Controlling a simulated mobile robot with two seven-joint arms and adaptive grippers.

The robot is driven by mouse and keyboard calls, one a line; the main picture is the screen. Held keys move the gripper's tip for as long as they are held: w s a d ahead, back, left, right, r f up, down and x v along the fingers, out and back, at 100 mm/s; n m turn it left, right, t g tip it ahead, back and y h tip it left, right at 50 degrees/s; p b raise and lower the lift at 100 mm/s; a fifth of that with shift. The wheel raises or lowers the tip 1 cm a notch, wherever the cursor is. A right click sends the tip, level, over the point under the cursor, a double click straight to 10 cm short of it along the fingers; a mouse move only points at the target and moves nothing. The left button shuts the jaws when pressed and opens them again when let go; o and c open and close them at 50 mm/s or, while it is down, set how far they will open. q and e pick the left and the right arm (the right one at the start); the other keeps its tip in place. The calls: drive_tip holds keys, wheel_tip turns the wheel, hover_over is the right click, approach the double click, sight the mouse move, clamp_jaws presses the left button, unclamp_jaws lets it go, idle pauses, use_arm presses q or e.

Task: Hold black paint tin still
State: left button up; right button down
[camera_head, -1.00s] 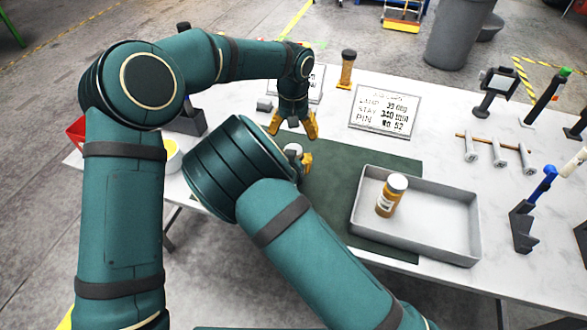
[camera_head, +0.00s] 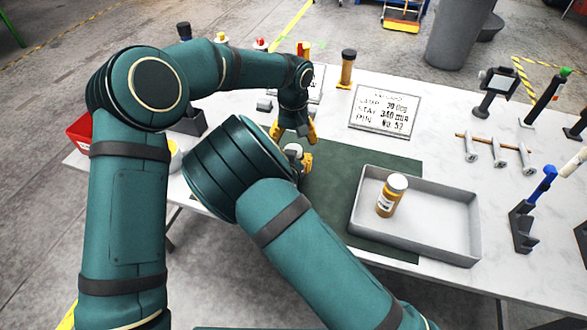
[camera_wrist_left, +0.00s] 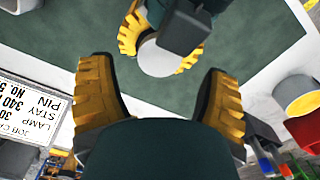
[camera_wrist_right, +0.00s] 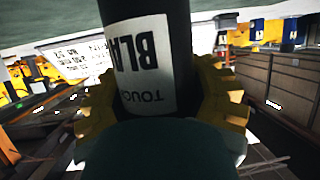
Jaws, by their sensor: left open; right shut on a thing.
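The black paint tin (camera_wrist_right: 150,60) fills the middle of the right wrist view, with a white label reading "BLA" and "TOUC". My right gripper (camera_wrist_right: 165,95) is shut around it. In the head view my right arm hides most of the tin and of this gripper (camera_head: 302,163). In the left wrist view a pale round top (camera_wrist_left: 160,55) shows between the right gripper's yellow fingers. My left gripper (camera_head: 294,136) points down just above and behind it, open. Its two fingers stand apart in the left wrist view (camera_wrist_left: 160,105), with the round top just beyond them.
A grey tray (camera_head: 455,250) holding an amber bottle with a white cap (camera_head: 391,195) stands on the right of the dark green mat (camera_head: 335,160). A job card (camera_head: 385,110) and an amber black-capped bottle (camera_head: 347,68) stand behind. A red bin (camera_head: 80,132) is at left.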

use_arm(q)
drive_tip(key=shift+f, duration=1.95)
drive_tip(key=c, duration=1.3)
drive_tip(key=m, duration=0.5)
drive_tip(key=o, duration=1.4)
drive_tip(key=shift+c, duration=0.2)
wheel_tip(320, 180, up, 12)
